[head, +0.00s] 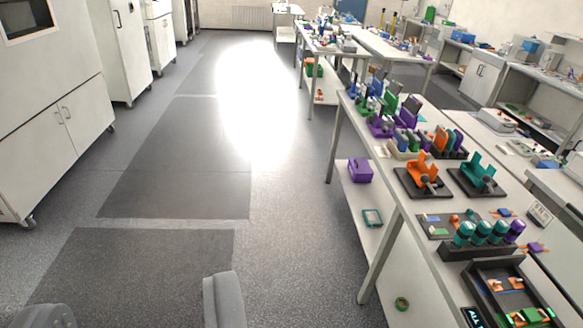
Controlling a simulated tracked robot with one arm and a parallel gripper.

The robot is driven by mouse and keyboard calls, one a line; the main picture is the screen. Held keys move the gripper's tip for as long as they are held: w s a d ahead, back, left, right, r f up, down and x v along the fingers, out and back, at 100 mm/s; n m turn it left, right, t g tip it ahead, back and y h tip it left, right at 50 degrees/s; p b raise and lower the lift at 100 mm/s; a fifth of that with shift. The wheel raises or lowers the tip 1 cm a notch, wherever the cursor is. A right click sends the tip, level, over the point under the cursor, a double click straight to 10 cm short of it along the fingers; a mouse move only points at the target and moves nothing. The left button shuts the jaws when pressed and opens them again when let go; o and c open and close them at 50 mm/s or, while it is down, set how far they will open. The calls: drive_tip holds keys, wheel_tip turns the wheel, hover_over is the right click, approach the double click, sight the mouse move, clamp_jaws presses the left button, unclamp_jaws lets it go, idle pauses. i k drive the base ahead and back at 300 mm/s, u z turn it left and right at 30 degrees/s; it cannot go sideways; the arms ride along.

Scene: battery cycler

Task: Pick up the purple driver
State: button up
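The purple driver (514,231) stands upright at the right end of a dark rack (470,252) on the near bench at right. Several similar teal-topped drivers (482,232) stand beside it in the same rack. The lower part of the purple driver is hidden in the rack. My gripper (140,300) shows at the bottom left as two grey fingers, cut off by the picture edge. They are wide apart with only floor visible between them. The gripper is well to the left of the bench, away from the rack.
The near bench (400,190) also holds an orange holder (423,175), a teal holder (478,173) and a dark tray (490,272). A purple box (360,170) sits on its lower shelf. White cabinets line the left. The floor aisle (200,170) between is clear.

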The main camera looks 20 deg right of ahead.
sight(517, 225)
drive_tip(key=z, duration=0.6)
drive_tip(key=i, duration=1.2)
drive_tip(key=z, duration=0.65)
drive_tip(key=i, duration=1.3)
drive_tip(key=z, duration=0.1)
